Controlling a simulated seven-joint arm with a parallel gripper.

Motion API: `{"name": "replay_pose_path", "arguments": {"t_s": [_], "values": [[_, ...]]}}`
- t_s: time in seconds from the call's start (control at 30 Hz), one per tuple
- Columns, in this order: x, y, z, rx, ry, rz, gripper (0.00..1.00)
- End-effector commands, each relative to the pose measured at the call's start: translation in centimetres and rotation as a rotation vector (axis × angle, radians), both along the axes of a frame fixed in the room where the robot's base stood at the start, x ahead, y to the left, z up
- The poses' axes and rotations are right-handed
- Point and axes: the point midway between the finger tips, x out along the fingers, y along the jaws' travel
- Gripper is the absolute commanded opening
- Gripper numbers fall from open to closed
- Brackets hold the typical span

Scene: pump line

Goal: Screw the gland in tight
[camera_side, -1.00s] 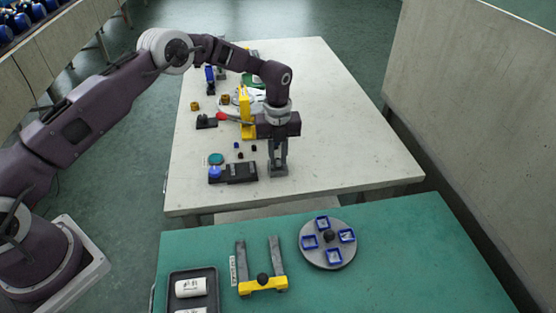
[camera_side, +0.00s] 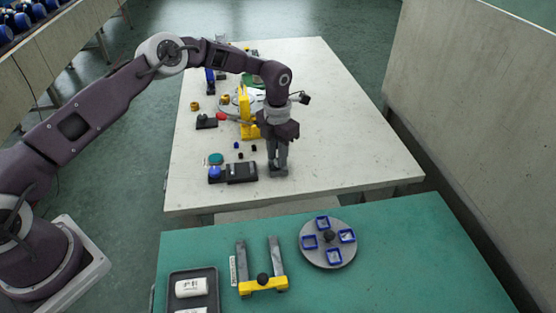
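My gripper (camera_side: 277,165) points straight down over a small grey block (camera_side: 278,173) near the front of the pale table. Its fingertips are at the top of the block or just above it. The gland is not separately visible; the fingers cover the spot where they meet the block. At this size I cannot tell whether the fingers are closed on anything.
Left of the block are a dark box (camera_side: 241,172), a blue part (camera_side: 214,174) and a green disc (camera_side: 216,158). A yellow stand (camera_side: 246,112) rises behind my gripper. The table's right side is clear. The green table (camera_side: 420,260) in front holds a round plate (camera_side: 313,254).

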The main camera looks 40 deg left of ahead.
Motion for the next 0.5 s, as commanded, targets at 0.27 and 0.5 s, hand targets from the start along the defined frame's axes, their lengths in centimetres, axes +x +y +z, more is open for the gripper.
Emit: {"name": "replay_pose_path", "arguments": {"t_s": [0.27, 0.5], "values": [[0.0, -0.1, 0.0, -0.002, -0.001, 0.001, 0.31], [0.1, -0.1, 1.5, -0.003, -0.002, 0.002, 0.31]]}}
